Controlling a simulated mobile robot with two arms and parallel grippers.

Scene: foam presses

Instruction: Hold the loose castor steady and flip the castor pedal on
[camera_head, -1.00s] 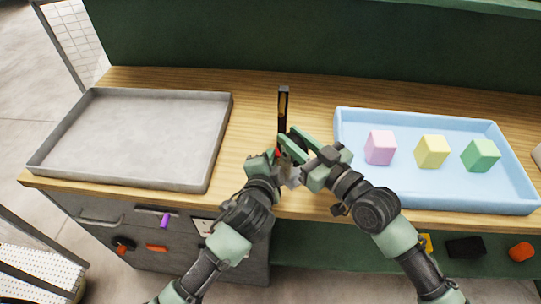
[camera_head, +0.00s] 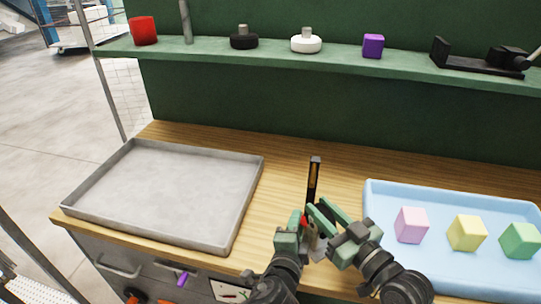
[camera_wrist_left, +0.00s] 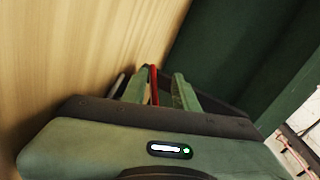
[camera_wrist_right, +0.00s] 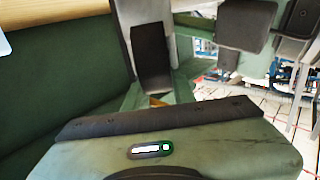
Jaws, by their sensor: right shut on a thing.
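The castor (camera_head: 318,249) is a small grey part at the bench's front edge, between the trays, mostly hidden by my grippers. A small red part (camera_head: 304,221), seemingly its pedal, shows beside it. My right gripper (camera_head: 318,216) is shut on the castor from the right; its hold is mostly hidden. My left gripper (camera_head: 299,226) is just left of it, at the red part. In the left wrist view the red part (camera_wrist_left: 153,86) lies between the left fingers, with a gap to the right finger.
A dark upright piece (camera_head: 313,178) stands just behind the grippers. An empty grey tray (camera_head: 250,205) is left. A blue tray (camera_head: 385,190) with pink, yellow and green blocks is right. A green shelf (camera_head: 275,58) with several items runs above the back.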

